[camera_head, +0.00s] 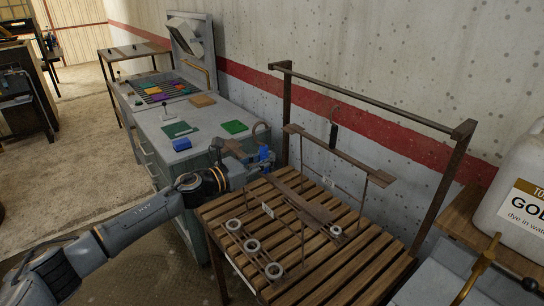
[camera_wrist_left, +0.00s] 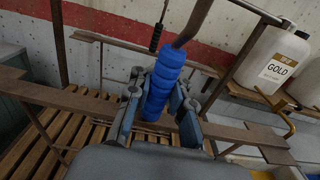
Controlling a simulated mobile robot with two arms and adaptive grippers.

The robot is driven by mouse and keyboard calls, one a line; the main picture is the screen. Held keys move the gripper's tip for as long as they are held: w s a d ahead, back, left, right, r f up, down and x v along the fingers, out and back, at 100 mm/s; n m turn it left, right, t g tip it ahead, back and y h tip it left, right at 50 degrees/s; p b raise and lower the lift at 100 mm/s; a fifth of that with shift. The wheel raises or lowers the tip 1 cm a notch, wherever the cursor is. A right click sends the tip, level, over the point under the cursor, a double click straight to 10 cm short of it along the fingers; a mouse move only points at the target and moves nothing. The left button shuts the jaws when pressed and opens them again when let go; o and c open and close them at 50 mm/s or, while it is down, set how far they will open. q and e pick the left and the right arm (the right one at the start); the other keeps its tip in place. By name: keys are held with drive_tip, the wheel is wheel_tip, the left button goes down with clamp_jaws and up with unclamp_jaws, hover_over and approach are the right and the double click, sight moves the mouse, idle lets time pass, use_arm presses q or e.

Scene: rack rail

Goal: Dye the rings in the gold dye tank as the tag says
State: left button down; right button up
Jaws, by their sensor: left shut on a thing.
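Several grey rings (camera_head: 252,246) sit in a row along a low brown frame on the slatted wooden table; another ring (camera_head: 336,230) is farther right. The grip is upright, slightly tilted, at the table's back left. A white jug labelled GOLD (camera_head: 518,200) stands at the right; it also shows in the wrist view (camera_wrist_left: 272,62). My right gripper is out of view.
A grey cabinet (camera_head: 205,125) to the left holds coloured pieces. A brass lever (camera_head: 480,265) is at the lower right.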

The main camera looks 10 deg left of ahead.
use_arm(q)
drive_tip(key=b+v, duration=0.1)
drive_tip(key=v, duration=0.5)
idle(0.4)
drive_tip(key=shift+r, duration=0.15)
drive_tip(key=c, duration=1.9)
unclamp_jaws()
clamp_jaws()
drive_tip(key=shift+s, duration=0.1)
